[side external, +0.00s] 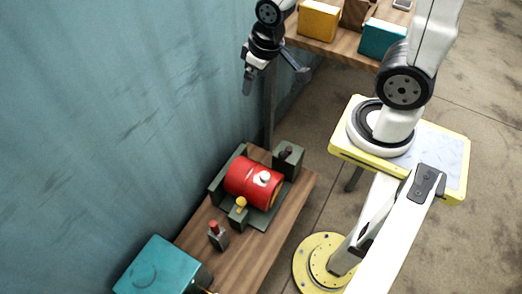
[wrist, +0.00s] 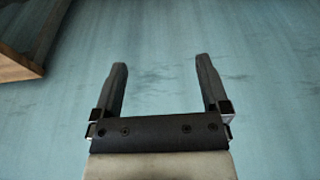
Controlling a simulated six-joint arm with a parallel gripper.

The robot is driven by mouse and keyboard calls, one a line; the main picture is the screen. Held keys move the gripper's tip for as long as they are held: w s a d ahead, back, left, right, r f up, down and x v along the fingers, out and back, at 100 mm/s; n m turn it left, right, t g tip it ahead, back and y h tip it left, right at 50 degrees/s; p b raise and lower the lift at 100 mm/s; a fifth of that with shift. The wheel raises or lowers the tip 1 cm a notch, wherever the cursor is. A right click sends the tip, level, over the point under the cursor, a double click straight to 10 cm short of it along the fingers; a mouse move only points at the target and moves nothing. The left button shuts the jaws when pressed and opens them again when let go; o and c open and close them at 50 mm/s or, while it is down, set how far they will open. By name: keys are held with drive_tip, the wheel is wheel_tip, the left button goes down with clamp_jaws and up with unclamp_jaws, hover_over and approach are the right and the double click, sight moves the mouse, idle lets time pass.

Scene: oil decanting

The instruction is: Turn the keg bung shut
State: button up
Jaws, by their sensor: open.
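The red keg (side external: 240,178) lies on its side in a dark green cradle (side external: 216,188) on the low wooden bench. A small white fitting on its upper side, which looks like the bung (side external: 263,178), shows in the side external view; I cannot tell how far it is turned. My gripper (side external: 276,84) is open and empty, high above and behind the keg, near the blue wall. In the wrist view my gripper's fingers (wrist: 160,64) are spread with only wall between them. The keg and bung are not in the wrist view.
A yellow-topped part (side external: 240,203) and a red-topped part (side external: 214,229) stand in front of the keg. A dark block (side external: 289,160) stands behind it, and a teal box (side external: 158,266) at front left. A shelf (side external: 336,45) holds boxes behind my arm.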

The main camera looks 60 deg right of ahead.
drive_tip(key=w+d+f+m, duration=0.2)
drive_tip(key=w+f+m, duration=0.25)
drive_tip(key=f, duration=0.35)
drive_tip(key=m+g, duration=0.3)
drive_tip(key=m, duration=0.8)
hover_over(265, 175)
drive_tip(key=f, duration=3.2)
drive_tip(key=shift+w+d+f, duration=0.1)
drive_tip(key=shift+w+f, duration=0.25)
drive_tip(key=shift+s+f, duration=0.25)
drive_tip(key=shift+f, duration=0.2)
drive_tip(key=shift+f, duration=0.15)
